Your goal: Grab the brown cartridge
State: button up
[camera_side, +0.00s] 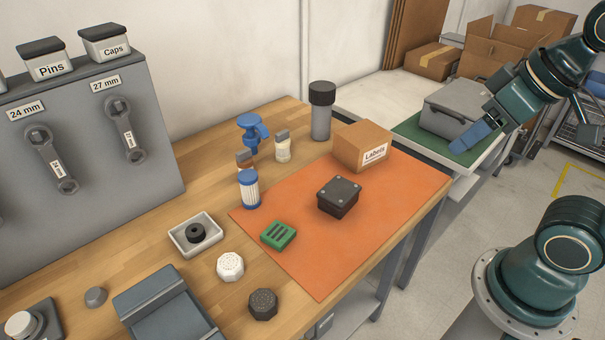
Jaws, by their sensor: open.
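A small brown cartridge (244,161) with a greyish top stands on the wooden bench. Its lower part is hidden behind a white ribbed filter with a blue cap (250,188). A blue fitting (250,128) stands just behind it. A similar cream cartridge (283,149) with a grey top stands to its right. My gripper (468,143) is at the upper right, in front of a grey case, far from the brown cartridge. It is open, with nothing seen in it.
An orange mat (400,196) holds a black box (340,196), a green slotted block (278,235) and a Labels carton (362,146). A tall dark-capped cylinder (321,112) stands behind. A white tray (178,238) lies at the front left. Bare wood lies left of the cartridge.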

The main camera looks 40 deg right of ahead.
jog(key=g, duration=0.1)
send_over(244, 159)
jog(key=s, duration=0.4)
notch_tip(244, 159, down, 11)
jog(key=shift+d+x, duration=0.2)
jog(key=shift+x, duration=4.15)
jog(key=shift+w, duration=0.15)
jog(key=shift+x, duration=2.55)
